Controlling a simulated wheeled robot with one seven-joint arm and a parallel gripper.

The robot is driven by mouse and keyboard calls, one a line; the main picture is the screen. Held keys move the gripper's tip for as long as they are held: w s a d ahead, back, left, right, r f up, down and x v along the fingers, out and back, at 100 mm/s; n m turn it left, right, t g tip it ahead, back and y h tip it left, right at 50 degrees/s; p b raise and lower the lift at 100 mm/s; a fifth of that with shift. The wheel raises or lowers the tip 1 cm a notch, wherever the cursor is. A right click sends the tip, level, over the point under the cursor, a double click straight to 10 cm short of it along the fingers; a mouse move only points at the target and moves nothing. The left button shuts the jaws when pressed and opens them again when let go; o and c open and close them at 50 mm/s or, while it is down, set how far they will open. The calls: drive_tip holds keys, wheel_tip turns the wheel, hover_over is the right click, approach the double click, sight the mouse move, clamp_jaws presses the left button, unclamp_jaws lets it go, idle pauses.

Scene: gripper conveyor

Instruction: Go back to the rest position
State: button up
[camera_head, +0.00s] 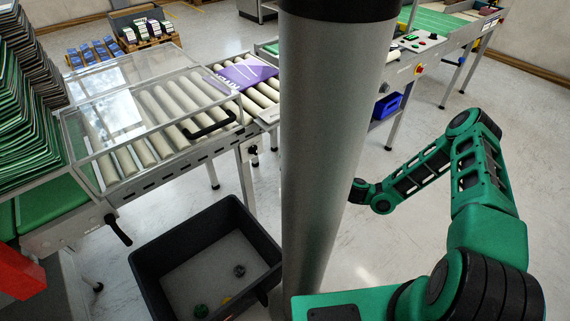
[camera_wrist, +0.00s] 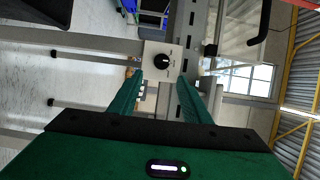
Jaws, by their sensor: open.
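My gripper (camera_wrist: 168,97) shows in the wrist view as two green fingers standing apart, with nothing between them. Past the fingers is a grey machine frame with a small white box and a black knob (camera_wrist: 161,62). In the head view my green arm reaches from the lower right, bends at the upper right and runs back toward my grey column. The end of the arm is partly hidden near the column, so the fingers do not show there.
A roller conveyor (camera_head: 258,92) under a clear cover (camera_head: 130,112) stands at left, with a purple package (camera_head: 243,73) on it. A black bin (camera_head: 238,207) holding a few small items is on the floor. Stacked green trays (camera_head: 28,130) are at far left. Floor at right is clear.

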drive_tip(key=shift+s, duration=0.1)
idle(0.3)
drive_tip(key=s+d+r+n+g+h, duration=0.3)
drive_tip(key=s+d+r+g+h, duration=0.3)
drive_tip(key=s+d, duration=0.45)
drive_tip(key=s+d+r+n+g+h, duration=0.4)
drive_tip(key=s+d+r+h, duration=0.35)
drive_tip(key=d, duration=0.55)
drive_tip(key=s+d+r+m, duration=0.3)
drive_tip(key=s+r, duration=0.5)
drive_tip(key=s, duration=0.3)
drive_tip(key=s+d+r+m+h, duration=0.1)
drive_tip(key=s+d+r+m, duration=0.2)
drive_tip(key=s+d+r, duration=0.3)
drive_tip(key=s+r, duration=0.2)
drive_tip(key=s, duration=0.3)
drive_tip(key=shift+s+d+r+m, duration=0.15)
drive_tip(key=shift+s+m, duration=0.05)
drive_tip(key=shift+m, duration=0.1)
